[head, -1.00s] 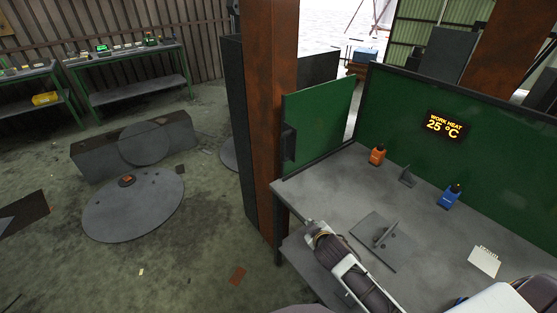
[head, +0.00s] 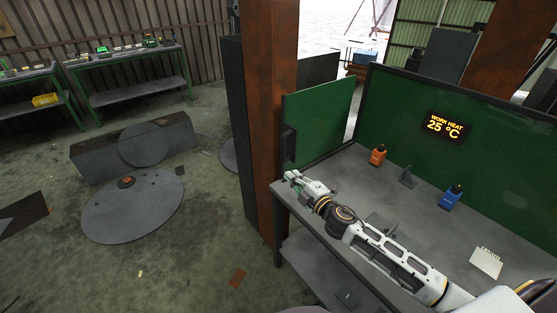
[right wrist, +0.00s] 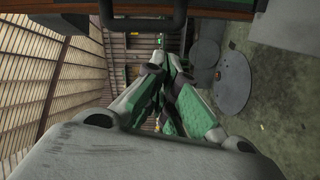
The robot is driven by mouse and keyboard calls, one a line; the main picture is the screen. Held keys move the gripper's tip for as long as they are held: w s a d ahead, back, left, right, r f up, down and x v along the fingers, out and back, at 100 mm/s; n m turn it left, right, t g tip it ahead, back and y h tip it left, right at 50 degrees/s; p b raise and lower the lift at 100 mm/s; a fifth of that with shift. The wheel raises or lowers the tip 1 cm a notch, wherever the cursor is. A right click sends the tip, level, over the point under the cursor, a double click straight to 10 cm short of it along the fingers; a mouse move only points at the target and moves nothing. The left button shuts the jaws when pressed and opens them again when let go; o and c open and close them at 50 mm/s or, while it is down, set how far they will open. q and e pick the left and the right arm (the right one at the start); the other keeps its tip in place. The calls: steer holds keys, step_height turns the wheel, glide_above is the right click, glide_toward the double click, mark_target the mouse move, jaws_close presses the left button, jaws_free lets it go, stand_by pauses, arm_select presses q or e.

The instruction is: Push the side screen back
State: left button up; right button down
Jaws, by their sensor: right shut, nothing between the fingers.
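The side screen (head: 318,122) is a green panel standing at the left end of the workbench (head: 440,216), joining the corner near the long green back screen (head: 480,150). Its black handle (head: 288,143) is on its left edge. My right gripper (head: 291,176) is shut and empty. It is just below the handle, over the left end of the bench, apart from the screen as far as I can tell. In the right wrist view, the shut fingers (right wrist: 168,62) point away below a dark handle bar (right wrist: 142,26). My left gripper is out of view.
A rusty column (head: 268,100) stands just left of the screen. An orange bottle (head: 377,156), a small dark bracket (head: 407,178), a blue bottle (head: 450,198) and a white card (head: 486,262) are on the bench. A dark plate on it is partly hidden by my arm.

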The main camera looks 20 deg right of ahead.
steer(key=shift+w+a+r+n+g+y, duration=0.1)
steer(key=shift+a+r+n+g+y, duration=0.15)
steer(key=shift+n+y, duration=0.55)
steer(key=shift+w+a+r+n+g+y, duration=0.15)
steer(key=shift+a+n+y, duration=0.25)
steer(key=shift+n, duration=0.65)
steer(key=shift+a+r+n+g+y, duration=0.2)
steer(key=shift+a+n+g+y, duration=0.1)
steer(key=shift+n+y, duration=0.55)
steer(key=shift+w, duration=0.2)
steer(key=w+p, duration=0.1)
steer(key=w, duration=0.8)
steer(key=shift+a, duration=0.3)
steer(key=shift+w+d, duration=0.1)
steer(key=shift+d, duration=0.05)
